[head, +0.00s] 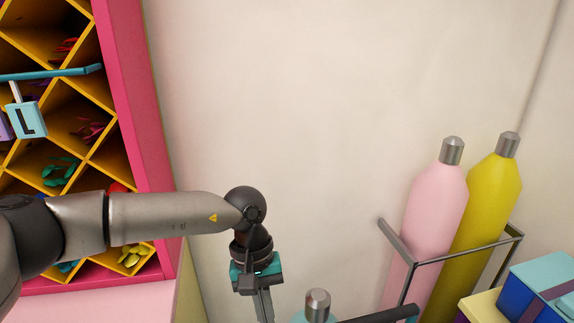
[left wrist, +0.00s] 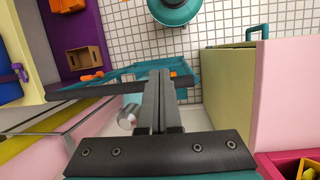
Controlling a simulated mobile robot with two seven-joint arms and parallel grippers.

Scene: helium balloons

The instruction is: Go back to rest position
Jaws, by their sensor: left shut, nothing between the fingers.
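My left arm reaches in from the left in the head view, and its gripper (head: 264,308) points down near the bottom edge, where the picture cuts off its tips. In the left wrist view the two dark fingers of the left gripper (left wrist: 160,80) are together with nothing between them. A teal tank with a silver valve (head: 317,304) stands just right of the gripper, apart from it in the head view. A silver valve (left wrist: 127,117) also shows left of the fingers in the left wrist view. My right gripper is in neither view.
A pink cabinet (head: 138,110) with yellow diamond compartments of balloons stands left. A pink tank (head: 436,208) and a yellow tank (head: 487,200) stand right behind a metal rail (head: 470,248). Gift boxes (head: 540,285) sit lower right. A dark bar (left wrist: 110,90) crosses near the fingers.

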